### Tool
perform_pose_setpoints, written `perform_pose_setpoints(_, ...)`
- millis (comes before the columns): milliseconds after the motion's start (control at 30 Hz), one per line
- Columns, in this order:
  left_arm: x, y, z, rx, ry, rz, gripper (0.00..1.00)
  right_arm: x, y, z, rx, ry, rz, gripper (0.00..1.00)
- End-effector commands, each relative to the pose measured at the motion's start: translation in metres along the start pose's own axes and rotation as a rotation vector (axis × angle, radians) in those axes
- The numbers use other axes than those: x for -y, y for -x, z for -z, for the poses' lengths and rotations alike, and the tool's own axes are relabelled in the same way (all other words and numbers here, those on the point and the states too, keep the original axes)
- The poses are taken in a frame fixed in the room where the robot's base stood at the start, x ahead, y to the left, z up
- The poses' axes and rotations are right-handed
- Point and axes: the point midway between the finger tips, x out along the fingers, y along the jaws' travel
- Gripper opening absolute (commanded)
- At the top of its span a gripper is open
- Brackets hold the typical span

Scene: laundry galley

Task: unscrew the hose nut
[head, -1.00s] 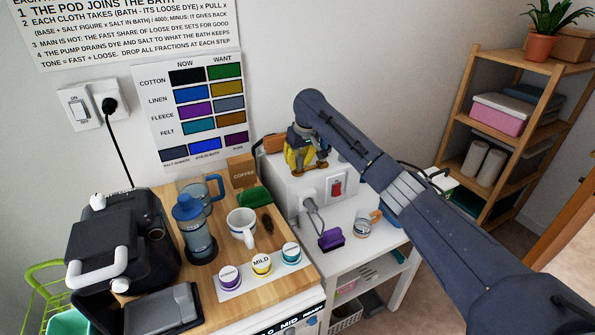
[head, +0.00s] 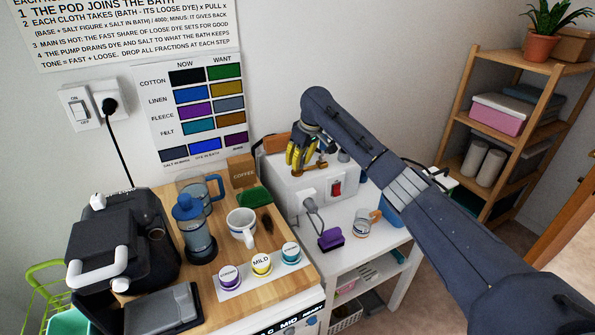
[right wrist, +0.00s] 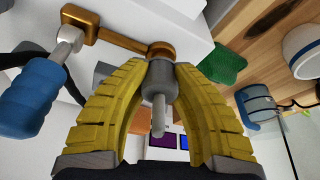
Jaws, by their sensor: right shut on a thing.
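My right gripper (head: 300,158) reaches down over the top of the white box (head: 285,190). In the right wrist view its yellow fingers (right wrist: 161,72) are shut on a grey round piece with a narrow stem, which looks like the hose nut (right wrist: 157,92). The nut sits at the rounded end of a brass arm (right wrist: 118,37), and the two appear to touch. The brass arm (head: 312,170) also shows beside the fingers in the head view. The fingers hide the nut in the head view, and I cannot tell how far it is threaded. My left gripper is not in view.
A blue-handled tool or lever (right wrist: 30,95) stands close to the fingers in the right wrist view. The box has a red switch (head: 336,188). A purple brush (head: 331,239) and a glass jar (head: 362,224) stand in front. A wooden board (head: 215,265) with a mug (head: 241,228) lies left.

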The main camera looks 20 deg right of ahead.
Motion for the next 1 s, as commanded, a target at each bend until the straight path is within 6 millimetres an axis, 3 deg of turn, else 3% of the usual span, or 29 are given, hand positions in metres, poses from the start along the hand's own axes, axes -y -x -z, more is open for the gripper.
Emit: perform_pose_setpoints(1000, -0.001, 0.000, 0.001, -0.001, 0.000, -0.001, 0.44, 0.000, 0.013, 0.004, -0.001, -0.002, -0.001, 0.00)
